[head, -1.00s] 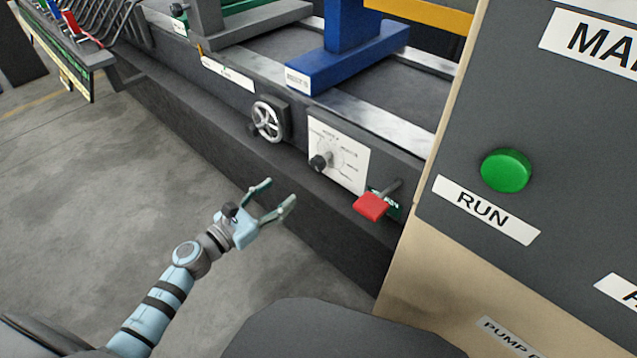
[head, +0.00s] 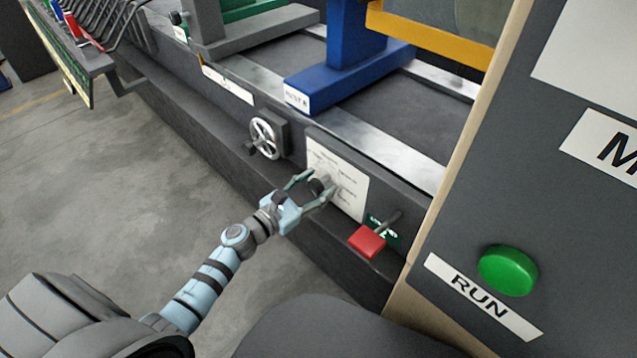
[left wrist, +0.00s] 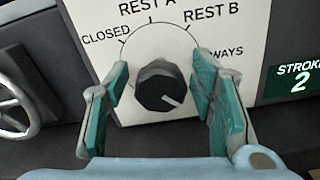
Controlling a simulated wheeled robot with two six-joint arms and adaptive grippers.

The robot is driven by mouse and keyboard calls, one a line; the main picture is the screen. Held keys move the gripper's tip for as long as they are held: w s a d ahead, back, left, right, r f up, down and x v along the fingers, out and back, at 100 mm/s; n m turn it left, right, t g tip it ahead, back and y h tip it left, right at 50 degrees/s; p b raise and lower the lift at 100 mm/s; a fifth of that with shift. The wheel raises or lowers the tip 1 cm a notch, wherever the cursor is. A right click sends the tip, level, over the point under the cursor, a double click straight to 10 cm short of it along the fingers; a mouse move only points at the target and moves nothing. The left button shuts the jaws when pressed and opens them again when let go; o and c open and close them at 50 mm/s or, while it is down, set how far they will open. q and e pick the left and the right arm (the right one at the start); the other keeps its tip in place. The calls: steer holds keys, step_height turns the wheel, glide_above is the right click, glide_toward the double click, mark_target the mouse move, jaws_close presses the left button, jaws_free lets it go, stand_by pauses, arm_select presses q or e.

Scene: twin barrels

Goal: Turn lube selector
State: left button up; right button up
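The lube selector is a black knob (left wrist: 160,87) on a white dial plate (left wrist: 140,40) in the left wrist view. The plate reads CLOSED, REST A, REST B and a partly hidden word ending in WAYS. A pale pointer line on the knob points to the lower right. In the head view the dial plate (head: 345,185) is on the machine's side, with the knob (head: 317,187) partly behind my fingers. My left gripper (left wrist: 160,90) is open, its teal fingers on either side of the knob with gaps showing; it also shows in the head view (head: 312,186). My right gripper is not in view.
A handwheel (head: 265,137) is left of the dial plate. A red lever handle (head: 367,241) by a green label is to its right. A grey panel with a green RUN button (head: 508,270) stands at the right. Open floor (head: 90,190) lies to the left.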

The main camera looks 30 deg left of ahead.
arm_select(q)
steer(key=c, duration=0.9)
